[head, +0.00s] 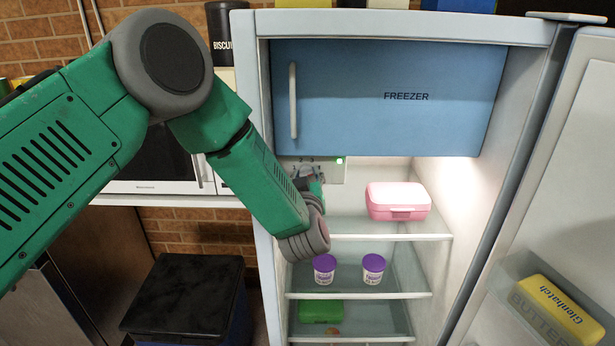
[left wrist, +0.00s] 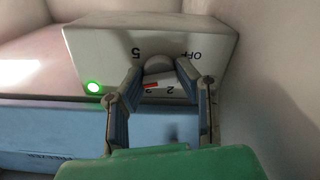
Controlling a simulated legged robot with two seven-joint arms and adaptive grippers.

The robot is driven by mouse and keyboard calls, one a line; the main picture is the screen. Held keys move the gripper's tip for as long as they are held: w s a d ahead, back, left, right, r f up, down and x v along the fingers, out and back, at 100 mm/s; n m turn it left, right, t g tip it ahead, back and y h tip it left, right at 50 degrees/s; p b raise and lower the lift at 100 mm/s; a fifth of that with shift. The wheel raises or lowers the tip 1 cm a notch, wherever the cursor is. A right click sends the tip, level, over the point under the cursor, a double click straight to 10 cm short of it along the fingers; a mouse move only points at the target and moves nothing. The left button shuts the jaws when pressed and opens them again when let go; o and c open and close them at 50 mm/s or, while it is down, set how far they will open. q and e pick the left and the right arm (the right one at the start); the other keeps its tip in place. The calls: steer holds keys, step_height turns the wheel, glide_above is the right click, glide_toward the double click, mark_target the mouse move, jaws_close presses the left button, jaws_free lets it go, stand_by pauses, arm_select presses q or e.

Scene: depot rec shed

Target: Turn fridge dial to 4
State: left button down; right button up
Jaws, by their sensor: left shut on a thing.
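The fridge dial is a grey round knob (left wrist: 158,64) on a white control box (left wrist: 85,42) that appears upside down in the left wrist view. Printed marks 5, OFF, 2 and a partly covered 3 show around it. A small red mark shows beside the 2 and 3; the exact setting is hard to read. My left gripper (left wrist: 161,72) has its two fingers closed on either side of the knob. In the head view my left gripper (head: 309,180) is at the box (head: 332,168) under the freezer door and hides the knob. My right gripper is not in view.
The blue freezer door (head: 385,100) is shut above the box. A pink lunchbox (head: 398,200) sits right on the upper shelf, two purple-lidded tubs (head: 325,268) below. The fridge door (head: 560,200) stands open at right. A green light (left wrist: 94,87) glows on the box.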

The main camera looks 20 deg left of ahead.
arm_select(q)
steer(key=shift+w+r, duration=0.15)
steer(key=shift+r, duration=0.2)
steer(key=c, duration=1.2)
jaws_free()
steer(key=shift+f, duration=0.15)
steer(key=v, duration=1.2)
